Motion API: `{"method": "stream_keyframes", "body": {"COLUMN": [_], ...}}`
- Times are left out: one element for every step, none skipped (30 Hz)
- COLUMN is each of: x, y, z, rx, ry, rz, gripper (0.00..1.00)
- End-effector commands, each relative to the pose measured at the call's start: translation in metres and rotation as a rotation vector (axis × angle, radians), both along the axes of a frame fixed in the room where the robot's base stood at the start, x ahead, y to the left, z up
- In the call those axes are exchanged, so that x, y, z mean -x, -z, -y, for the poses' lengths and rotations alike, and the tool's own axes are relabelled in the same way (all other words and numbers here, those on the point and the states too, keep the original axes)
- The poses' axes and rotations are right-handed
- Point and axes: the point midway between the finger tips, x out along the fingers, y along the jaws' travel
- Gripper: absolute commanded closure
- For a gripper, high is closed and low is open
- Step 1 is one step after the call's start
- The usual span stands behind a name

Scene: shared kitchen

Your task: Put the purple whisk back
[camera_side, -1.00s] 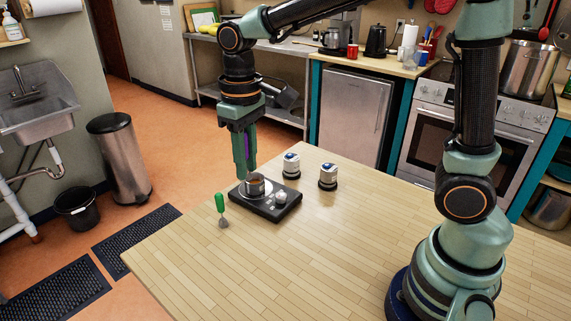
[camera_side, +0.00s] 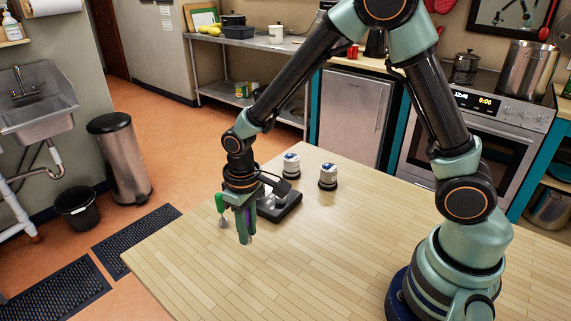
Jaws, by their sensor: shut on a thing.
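My gripper (camera_side: 241,222) points down in front of the black stand and is shut on the purple whisk (camera_side: 251,220). Only a strip of purple shows between the fingers, and a greyish end shows below them. I cannot tell whether that end touches the table. The black stand (camera_side: 289,208) lies on the table behind and right of my gripper, partly hidden by it.
Two white-and-blue canisters with dark bases, one at the back (camera_side: 291,165) and one to its right (camera_side: 328,176), stand behind the stand. The wooden table (camera_side: 290,270) is clear in front and to the right. Its left edge is near the green whisk.

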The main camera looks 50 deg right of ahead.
Motion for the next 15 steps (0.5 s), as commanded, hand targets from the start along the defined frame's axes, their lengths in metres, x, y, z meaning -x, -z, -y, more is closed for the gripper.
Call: {"method": "stream_keyframes", "body": {"x": [0.001,0.001,0.001,0.001,0.001,0.0,0.001,0.001,0.0,0.0,0.0,0.0,0.0,0.0,0.0], "y": [0.008,0.012,0.018,0.022,0.025,0.029,0.031,0.032,0.033,0.033,0.033,0.033,0.033,0.033,0.033], "z": [0.0,0.0,0.0,0.0,0.0,0.0,0.0,0.0,0.0,0.0,0.0,0.0,0.0,0.0,0.0], "rx": [0.001,0.001,0.001,0.001,0.001,0.0,0.001,0.0,0.0,0.0,0.0,0.0,0.0,0.0,0.0], "ry": [0.0,0.0,0.0,0.0,0.0,0.0,0.0,0.0,0.0,0.0,0.0,0.0,0.0,0.0,0.0], "rz": [-0.004,-0.005,-0.004,-0.005,-0.005,-0.002,-0.003,-0.002,-0.001,0.0,0.0,0.0,0.0,0.0,0.0], "gripper": [1.0,1.0,1.0,1.0,1.0,1.0,1.0,1.0,1.0,1.0,1.0,1.0,1.0,1.0,1.0]}}
